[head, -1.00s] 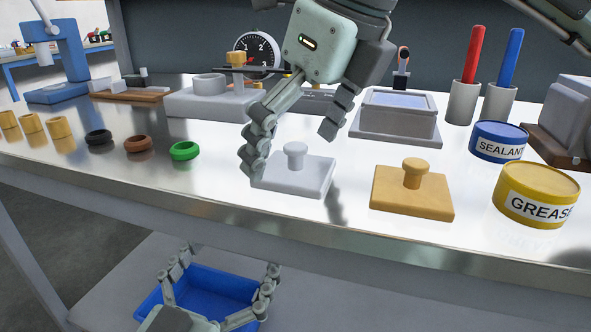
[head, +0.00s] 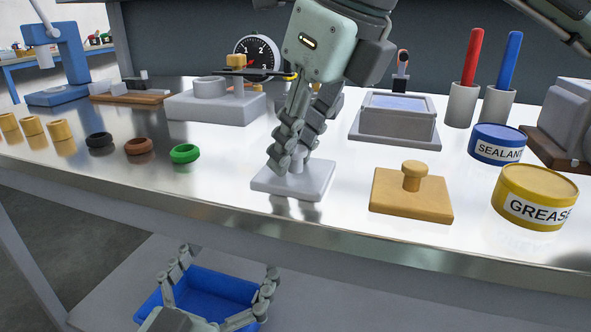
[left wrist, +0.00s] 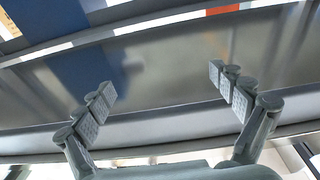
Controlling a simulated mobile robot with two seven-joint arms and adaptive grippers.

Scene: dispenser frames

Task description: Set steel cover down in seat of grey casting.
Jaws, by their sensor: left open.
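The steel cover (head: 262,183), a pale grey square plate with a round knob, lies flat on the bench near its front edge. My right gripper (head: 294,165) comes down from above with its fingers closed around the knob, hiding most of it. A grey box-shaped casting (head: 393,124) with a rectangular recess in its top stands behind and to the right of the cover, apart from it. My left gripper (head: 219,290) is low, below the bench top, open and empty in front of a blue bin. Its spread fingers also show in the left wrist view (left wrist: 165,90).
A yellow plate with a knob (head: 412,198) lies right of the cover, beside the grease tin (head: 537,196) and sealant tin (head: 497,144). A grey block with a boss (head: 210,106) and dial gauge (head: 257,56) stand behind left. Coloured rings (head: 185,153) lie left. The blue bin (head: 215,286) is on the lower shelf.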

